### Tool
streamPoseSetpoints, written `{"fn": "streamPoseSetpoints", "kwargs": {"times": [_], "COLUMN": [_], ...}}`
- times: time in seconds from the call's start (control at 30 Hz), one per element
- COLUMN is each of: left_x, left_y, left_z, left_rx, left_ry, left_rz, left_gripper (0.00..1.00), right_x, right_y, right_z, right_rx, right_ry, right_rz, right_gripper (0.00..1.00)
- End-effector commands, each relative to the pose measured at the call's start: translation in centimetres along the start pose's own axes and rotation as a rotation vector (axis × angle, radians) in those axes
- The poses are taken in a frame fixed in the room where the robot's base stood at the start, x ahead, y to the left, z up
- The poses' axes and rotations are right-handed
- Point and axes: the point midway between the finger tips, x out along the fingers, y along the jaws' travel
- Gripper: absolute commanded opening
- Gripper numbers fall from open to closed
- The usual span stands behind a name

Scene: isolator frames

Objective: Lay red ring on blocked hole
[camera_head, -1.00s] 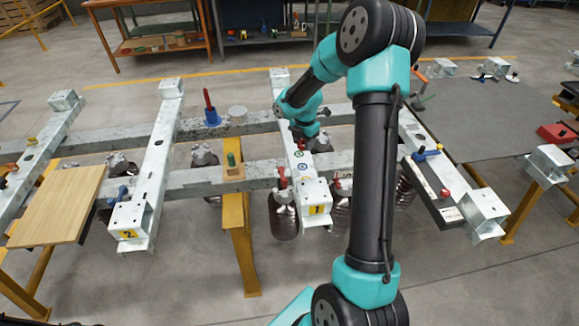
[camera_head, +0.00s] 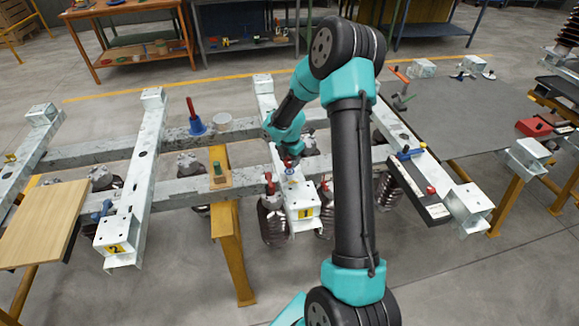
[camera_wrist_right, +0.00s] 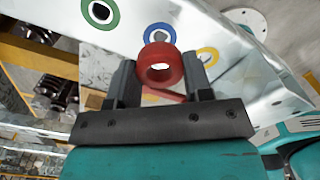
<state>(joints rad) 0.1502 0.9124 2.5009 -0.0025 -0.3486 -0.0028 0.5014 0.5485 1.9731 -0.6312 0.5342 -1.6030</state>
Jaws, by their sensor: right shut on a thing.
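In the head view, my right gripper (camera_head: 288,158) is over the beam marked 1 (camera_head: 303,202). My left gripper is not in view.
A red-handled blue cone (camera_head: 195,124) stands on the long rail left of my arm. A green piece (camera_head: 217,169) sits on a wooden block nearby. Beam 2 (camera_head: 120,238) lies left, with a wooden board (camera_head: 40,228) beyond. A grey table (camera_head: 470,110) is at the right.

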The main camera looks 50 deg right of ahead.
Motion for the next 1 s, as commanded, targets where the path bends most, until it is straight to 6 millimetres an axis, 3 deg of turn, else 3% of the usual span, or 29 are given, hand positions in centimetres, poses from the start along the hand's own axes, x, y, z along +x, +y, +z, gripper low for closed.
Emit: {"fn": "streamPoseSetpoints", "kwargs": {"times": [0.17,0.5,0.9,0.93,1.0], "left_x": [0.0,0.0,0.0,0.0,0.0], "left_y": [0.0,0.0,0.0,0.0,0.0], "left_z": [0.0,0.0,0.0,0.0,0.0], "left_rx": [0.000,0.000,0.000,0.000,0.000], "left_ry": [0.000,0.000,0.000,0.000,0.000], "left_rz": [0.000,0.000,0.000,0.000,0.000], "left_gripper": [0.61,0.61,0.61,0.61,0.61], "right_x": [0.2,3.7,4.0,4.0,4.0], "right_y": [0.0,0.0,0.0,0.0,0.0], "right_z": [0.0,0.0,0.0,0.0,0.0], "right_rx": [0.000,0.000,-0.001,-0.001,-0.001], "right_ry": [0.000,0.001,0.001,0.000,0.000], "right_rz": [-0.001,-0.001,0.000,0.000,0.000], "right_gripper": [0.24,0.24,0.24,0.48,0.55]}}
